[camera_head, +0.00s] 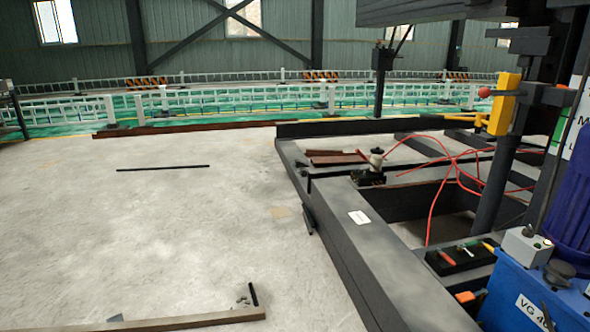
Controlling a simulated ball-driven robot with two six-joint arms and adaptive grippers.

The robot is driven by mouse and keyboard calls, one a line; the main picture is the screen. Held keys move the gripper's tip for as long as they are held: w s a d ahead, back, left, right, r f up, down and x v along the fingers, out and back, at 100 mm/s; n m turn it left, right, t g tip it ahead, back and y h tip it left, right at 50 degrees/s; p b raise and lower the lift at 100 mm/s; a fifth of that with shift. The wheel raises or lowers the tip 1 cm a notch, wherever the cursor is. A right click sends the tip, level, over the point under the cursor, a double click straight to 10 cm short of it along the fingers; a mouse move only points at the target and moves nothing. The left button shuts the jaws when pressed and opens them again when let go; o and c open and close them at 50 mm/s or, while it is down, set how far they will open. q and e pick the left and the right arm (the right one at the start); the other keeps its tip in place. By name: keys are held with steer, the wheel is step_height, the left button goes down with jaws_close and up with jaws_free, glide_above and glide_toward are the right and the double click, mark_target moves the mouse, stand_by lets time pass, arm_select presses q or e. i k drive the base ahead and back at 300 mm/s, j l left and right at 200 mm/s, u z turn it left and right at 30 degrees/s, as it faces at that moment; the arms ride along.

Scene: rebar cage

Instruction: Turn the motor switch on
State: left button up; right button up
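A small light-grey control box (524,246) sits on top of the blue machine (510,291) at the right edge. It carries a small dark knob or button and a yellowish one; it looks like the motor switch. Its exact setting is too small to tell. A large blue ribbed motor body (573,210) stands right behind it, cut off by the picture edge. Neither of my grippers is in view, and nothing touches the box.
A dark steel frame (360,240) runs along the blue machine's left. A black tray with tools (462,256) lies near the box. Red hoses (440,187) loop over the frame. A dark post with a yellow part (503,103) stands behind. The concrete floor (160,220) at left is mostly clear.

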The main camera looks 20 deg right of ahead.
mark_target(529, 232)
steer(key=i+j+z, duration=0.2)
steer(key=i, duration=1.25)
steer(key=i+z, duration=0.5)
steer(key=z, duration=0.15)
steer(key=i+j+z, duration=0.15)
steer(key=z, duration=0.2)
steer(key=i+j, duration=0.05)
steer(key=i, duration=0.05)
